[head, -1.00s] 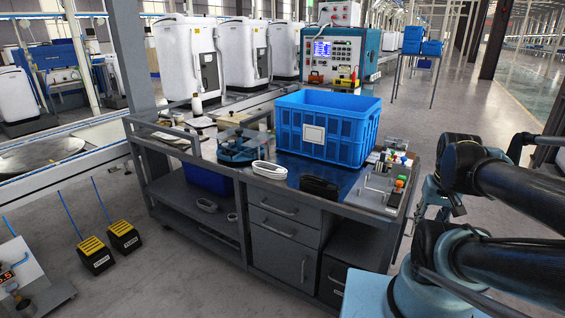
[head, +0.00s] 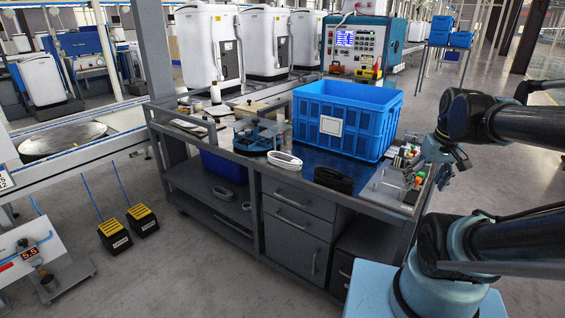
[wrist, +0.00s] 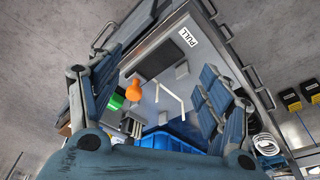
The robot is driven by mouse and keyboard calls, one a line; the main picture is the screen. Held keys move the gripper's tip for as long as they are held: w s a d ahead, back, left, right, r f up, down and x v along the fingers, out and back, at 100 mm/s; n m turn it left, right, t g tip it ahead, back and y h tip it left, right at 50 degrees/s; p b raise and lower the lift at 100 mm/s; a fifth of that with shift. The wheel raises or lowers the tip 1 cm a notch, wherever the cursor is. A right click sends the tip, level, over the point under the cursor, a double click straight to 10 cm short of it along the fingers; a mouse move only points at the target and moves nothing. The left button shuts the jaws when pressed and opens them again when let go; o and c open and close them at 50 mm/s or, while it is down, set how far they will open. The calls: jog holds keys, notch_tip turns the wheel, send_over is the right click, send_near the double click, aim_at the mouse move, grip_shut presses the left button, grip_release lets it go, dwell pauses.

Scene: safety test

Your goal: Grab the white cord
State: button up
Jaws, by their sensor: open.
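The white cord (head: 285,160) lies as a flat oval coil on the bench top near its front edge, left of a black coil (head: 333,179). In the wrist view a white coil (wrist: 268,145) shows at the lower right, outside my fingers. My gripper (head: 437,158) is over the right end of the bench, apart from the white cord, with the blue crate and black coil between. In the wrist view my gripper (wrist: 160,70) is open and empty, its fingers spread above a fixture with an orange knob (wrist: 134,90).
A large blue crate (head: 360,145) stands on the bench. A round blue-based device (head: 258,137) is left of the white cord. Yellow-topped black boxes (head: 142,220) stand on the floor. Floor in front of the bench is clear.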

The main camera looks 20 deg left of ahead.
jog(key=w+a+r+n+y, duration=0.1)
jog(key=w+a+r+n, duration=0.3)
jog(key=a, duration=0.5)
jog(key=w+a+r+n+y, duration=0.15)
jog(key=w+a+r, duration=0.35)
jog(key=a, duration=0.5)
jog(key=n+g+y, duration=0.1)
jog(key=n, duration=0.5)
send_over(284, 156)
jog(key=d, duration=0.3)
jog(key=f, duration=1)
jog(key=shift+s+a+f, duration=0.1)
jog(key=shift+s+f, duration=0.15)
jog(key=shift+f, duration=0.1)
jog(key=shift+s+x, duration=0.15)
jog(key=shift+x, duration=1.15)
jog(key=shift+s+x, duration=0.15)
jog(key=shift+x, duration=1.15)
jog(key=shift+a, duration=0.15)
jog(key=c, duration=1.2)
